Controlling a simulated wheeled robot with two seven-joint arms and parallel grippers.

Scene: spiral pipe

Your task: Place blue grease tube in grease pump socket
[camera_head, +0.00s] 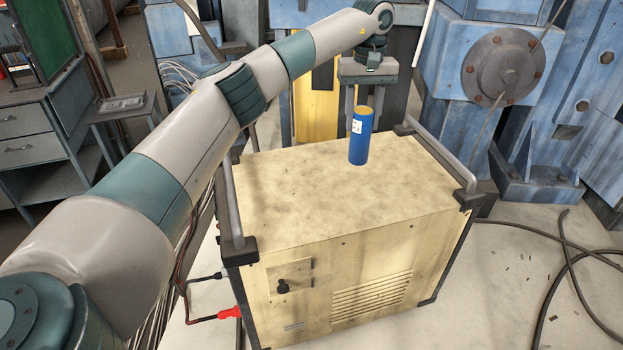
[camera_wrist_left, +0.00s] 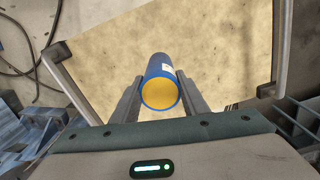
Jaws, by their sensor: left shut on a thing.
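A blue grease tube (camera_head: 360,140) with a yellow end and a white label is near the back of the beige cabinet's top (camera_head: 290,200), close to upright with a slight tilt. My left gripper (camera_head: 363,112) reaches in over the cabinet's back edge and is shut on the tube. In the left wrist view the tube (camera_wrist_left: 160,70) lies between the two fingers (camera_wrist_left: 161,80), its yellow end facing the camera. The tube's lower end meets the cabinet top in the picture; whether it sits in a socket there or just above I cannot tell. My right gripper is not in view.
Grey metal handles (camera_head: 232,200) and (camera_head: 437,155) rise along the cabinet's left and right sides. Blue machinery (camera_head: 500,70) stands behind and right. A dark hose (camera_head: 560,290) lies on the floor at right. The cabinet top is otherwise clear.

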